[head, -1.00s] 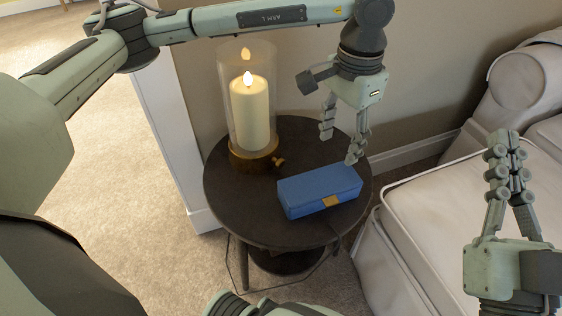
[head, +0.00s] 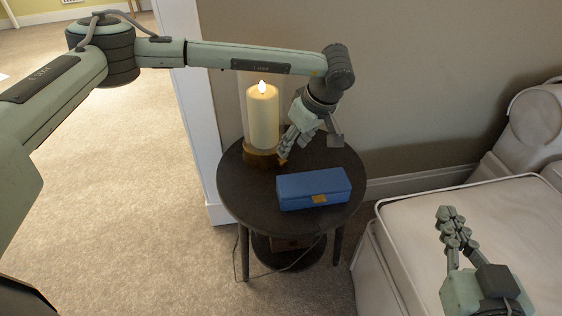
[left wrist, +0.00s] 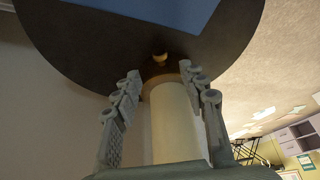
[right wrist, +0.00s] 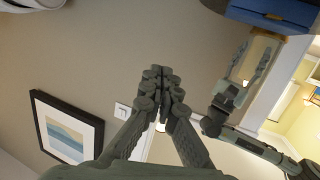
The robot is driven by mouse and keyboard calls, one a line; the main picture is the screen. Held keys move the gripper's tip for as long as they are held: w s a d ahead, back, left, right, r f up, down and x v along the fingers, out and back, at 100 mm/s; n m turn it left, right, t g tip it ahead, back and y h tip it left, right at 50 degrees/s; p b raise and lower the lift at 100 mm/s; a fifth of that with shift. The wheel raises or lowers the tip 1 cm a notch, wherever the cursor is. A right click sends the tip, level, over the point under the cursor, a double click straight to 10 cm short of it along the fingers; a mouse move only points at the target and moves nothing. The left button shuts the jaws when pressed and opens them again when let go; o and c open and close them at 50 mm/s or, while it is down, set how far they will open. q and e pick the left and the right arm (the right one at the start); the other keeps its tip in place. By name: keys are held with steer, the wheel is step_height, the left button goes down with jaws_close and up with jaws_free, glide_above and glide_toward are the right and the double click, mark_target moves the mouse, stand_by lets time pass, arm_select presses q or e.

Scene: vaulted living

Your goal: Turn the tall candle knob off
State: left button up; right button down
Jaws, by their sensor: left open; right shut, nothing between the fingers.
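The tall candle (head: 263,115) stands upright in a clear glass cylinder on a round wooden base (head: 258,158), its flame glowing. In the left wrist view the candle (left wrist: 172,125) shows upside down, with the small brass knob (left wrist: 160,58) on its base beyond the fingertips. My left gripper (head: 287,150) is open beside the candle's base, on the knob's side. In its wrist view its fingers (left wrist: 160,80) lie to either side of the knob, seemingly short of it. In the head view the fingers hide the knob. My right gripper (head: 452,217) is shut and empty, over the armchair seat.
A blue box (head: 314,188) with a gold clasp lies on the dark round side table (head: 240,190), in front of my left gripper. A pale armchair (head: 420,220) stands at the right. A wall is close behind the table.

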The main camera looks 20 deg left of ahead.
mark_target(285, 161)
arm_select(q)
steer(key=x, duration=0.6)
steer(key=shift+f, duration=0.15)
steer(key=shift+w+a+f+b, duration=0.2)
steer(key=shift+a+f+b, duration=0.1)
steer(key=shift+f, duration=0.35)
arm_select(e)
steer(key=shift+a+r+t+y, duration=0.2)
steer(key=shift+a+r+t, duration=0.2)
steer(key=shift+r, duration=0.4)
steer(key=shift+a+r+t+y, duration=0.2)
steer(key=shift+a+r+t, duration=0.2)
steer(key=shift+r, duration=0.4)
arm_select(q)
jaws_close()
